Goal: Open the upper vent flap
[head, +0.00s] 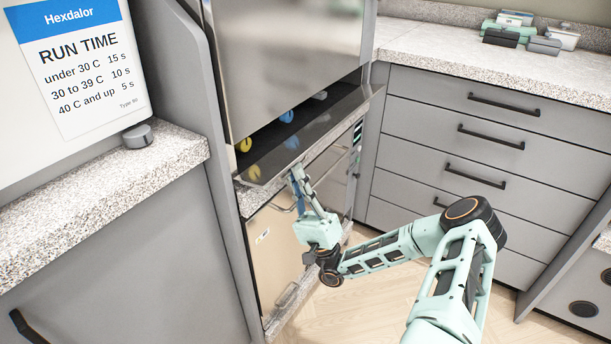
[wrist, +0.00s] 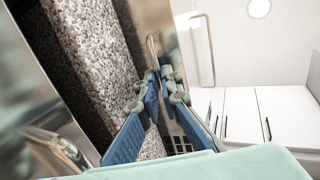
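In the head view, a dark glossy flap (head: 308,138) is folded down and out from the steel front, leaving a dark opening above it. I take it for the upper vent flap. A yellow knob (head: 245,145) and a blue knob (head: 287,117) show behind it and mirror in its surface. My gripper (head: 295,170) points up at the flap's front edge from below; contact is unclear. In the wrist view, the blue-padded fingertips (wrist: 158,76) are close together, with no clear object between them. Whether they are fully shut is unclear.
Below the flap is a speckled ledge, then a steel lower door (head: 278,255) with a bar handle. Grey drawers (head: 465,140) stand right. A counter (head: 90,200) at left bears a grey knob-like object (head: 137,136) and a run-time sign (head: 85,60). Floor shows between.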

